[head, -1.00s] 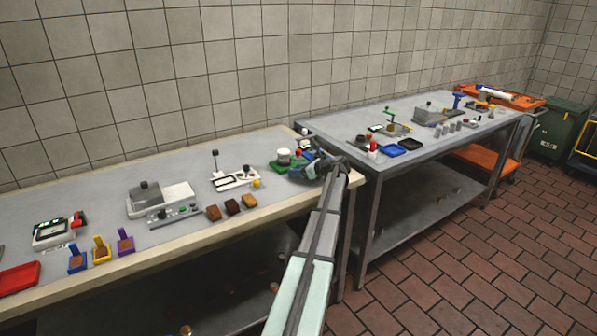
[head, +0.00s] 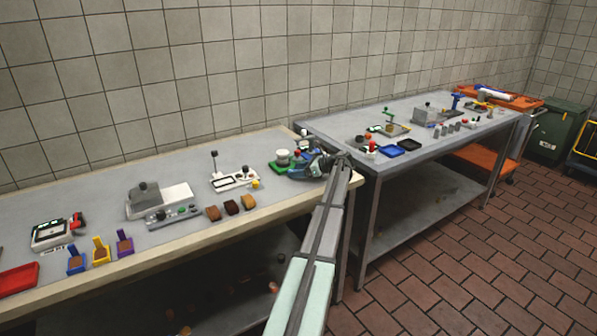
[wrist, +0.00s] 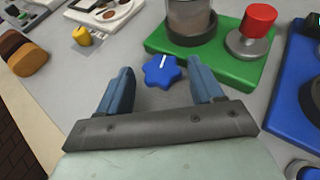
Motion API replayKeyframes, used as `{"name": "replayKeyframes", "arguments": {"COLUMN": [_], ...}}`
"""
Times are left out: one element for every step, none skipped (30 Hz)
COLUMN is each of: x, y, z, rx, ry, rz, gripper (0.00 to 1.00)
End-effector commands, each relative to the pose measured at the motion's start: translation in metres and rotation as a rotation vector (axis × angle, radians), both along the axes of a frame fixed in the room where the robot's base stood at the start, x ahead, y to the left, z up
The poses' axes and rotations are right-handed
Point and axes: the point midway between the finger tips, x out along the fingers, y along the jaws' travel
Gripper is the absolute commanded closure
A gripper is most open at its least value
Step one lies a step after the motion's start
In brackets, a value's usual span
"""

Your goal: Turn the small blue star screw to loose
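The blue star screw (wrist: 162,71) shows in the wrist view, with a white line on its top, in front of the green base. My gripper (wrist: 160,76) is open, with its two blue fingers on either side of the screw in the picture. The right finger is close to the screw; a wider gap shows on the left. I cannot tell how high the fingertips are or whether they touch it. In the head view my gripper (head: 306,170) is low over the table's right end, and the screw cannot be made out there.
The green base (wrist: 225,68) carries a metal cylinder (wrist: 190,18) and a red knob (wrist: 259,17). A blue base (wrist: 287,103) stands close on the right. A yellow knob (wrist: 82,35) and brown pieces (wrist: 24,55) lie to the left. A second table (head: 330,128) stands beyond a narrow gap.

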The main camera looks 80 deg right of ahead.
Motion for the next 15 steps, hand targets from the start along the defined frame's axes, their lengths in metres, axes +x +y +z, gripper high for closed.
{"name": "replayKeyframes", "arguments": {"x": [0.0001, 0.0003, 0.0002, 0.0002, 0.0003, 0.0003, 0.0004, 0.0004, 0.0004, 0.0005, 0.0006, 0.0008, 0.0009, 0.0011, 0.0013], "y": [-0.0006, -0.0007, -0.0009, -0.0010, -0.0013, -0.0015, -0.0016, -0.0018, -0.0017, -0.0016, -0.0013, -0.0006, 0.0001, 0.0008, 0.0016], "z": [0.0000, 0.0001, 0.0001, 0.0001, 0.0001, 0.0001, 0.0002, 0.0002, 0.0003, 0.0002, 0.0002, 0.0002, 0.0002, 0.0002, 0.0002], "rx": [-0.001, -0.001, -0.001, -0.001, -0.001, -0.001, -0.002, -0.002, -0.002, -0.002, -0.002, -0.002, -0.002, -0.003, -0.003], "ry": [0.000, 0.000, 0.000, 0.000, 0.000, 0.000, -0.001, -0.001, -0.001, -0.001, -0.001, 0.000, 0.000, 0.000, 0.000], "rz": [-0.002, -0.002, -0.002, -0.003, -0.003, -0.003, -0.004, -0.004, -0.006, -0.008, -0.012, -0.021, -0.029, -0.040, -0.057], "gripper": [0.26, 0.24, 0.24, 0.24, 0.24, 0.24, 0.24, 0.24, 0.24, 0.24, 0.24, 0.24, 0.24, 0.24, 0.24]}}
